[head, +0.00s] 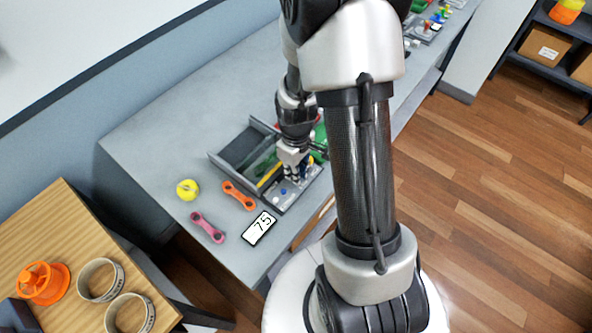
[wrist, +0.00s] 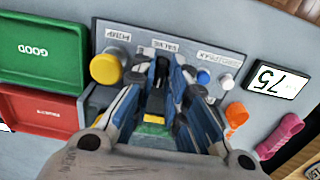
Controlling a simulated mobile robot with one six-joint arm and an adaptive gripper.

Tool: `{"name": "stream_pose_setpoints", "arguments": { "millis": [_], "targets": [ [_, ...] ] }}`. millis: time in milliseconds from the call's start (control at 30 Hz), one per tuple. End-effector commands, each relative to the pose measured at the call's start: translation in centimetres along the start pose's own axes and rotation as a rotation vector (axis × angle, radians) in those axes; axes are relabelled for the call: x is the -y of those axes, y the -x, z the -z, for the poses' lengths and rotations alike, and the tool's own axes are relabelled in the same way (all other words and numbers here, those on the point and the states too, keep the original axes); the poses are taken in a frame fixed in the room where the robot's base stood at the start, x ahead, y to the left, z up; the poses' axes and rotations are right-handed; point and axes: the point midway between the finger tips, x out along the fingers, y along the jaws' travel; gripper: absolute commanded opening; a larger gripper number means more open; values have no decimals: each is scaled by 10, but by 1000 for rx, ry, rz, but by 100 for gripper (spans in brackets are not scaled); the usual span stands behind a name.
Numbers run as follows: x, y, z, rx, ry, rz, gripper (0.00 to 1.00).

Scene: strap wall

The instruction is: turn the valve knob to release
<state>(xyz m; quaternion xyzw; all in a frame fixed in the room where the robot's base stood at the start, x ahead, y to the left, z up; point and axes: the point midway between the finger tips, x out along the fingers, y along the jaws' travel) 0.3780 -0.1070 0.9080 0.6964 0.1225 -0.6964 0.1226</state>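The grey control panel (wrist: 112,30) fills the upper middle of the wrist view, with printed labels that read upside down. My gripper (wrist: 160,70) reaches down over the panel's middle, below the label that seems to read VALVE. A dark upright piece, apparently the valve knob (wrist: 159,76), shows between its two fingers. The fingers hide its base. I cannot tell whether they touch it. In the head view my gripper (head: 293,172) is over the panel (head: 297,194), and the knob cannot be made out there.
A yellow round knob (wrist: 107,67) is close left of the fingers. A blue button (wrist: 203,77) and a white one (wrist: 226,81) are to the right. Green (wrist: 42,47) and red (wrist: 38,112) bins lie left. A card reading 75 (head: 259,228) and orange (head: 239,195) and pink (head: 207,227) straps lie nearby.

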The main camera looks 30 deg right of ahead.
Motion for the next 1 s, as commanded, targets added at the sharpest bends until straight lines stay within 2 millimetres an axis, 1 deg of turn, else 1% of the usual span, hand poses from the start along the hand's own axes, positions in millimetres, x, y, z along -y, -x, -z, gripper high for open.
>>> {"name": "stream_pose_setpoints", "arguments": {
  "millis": [33,167,467,667,867,1000],
  "targets": [
    [0,0,0,0,0,0,8],
    [0,0,0,0,0,0,0],
    [0,0,0,0,-1,0,0],
    [0,0,0,0,-35,0,0],
    [0,0,0,0,-139,0,0],
    [0,0,0,0,-252,0,0]
  ]
}}
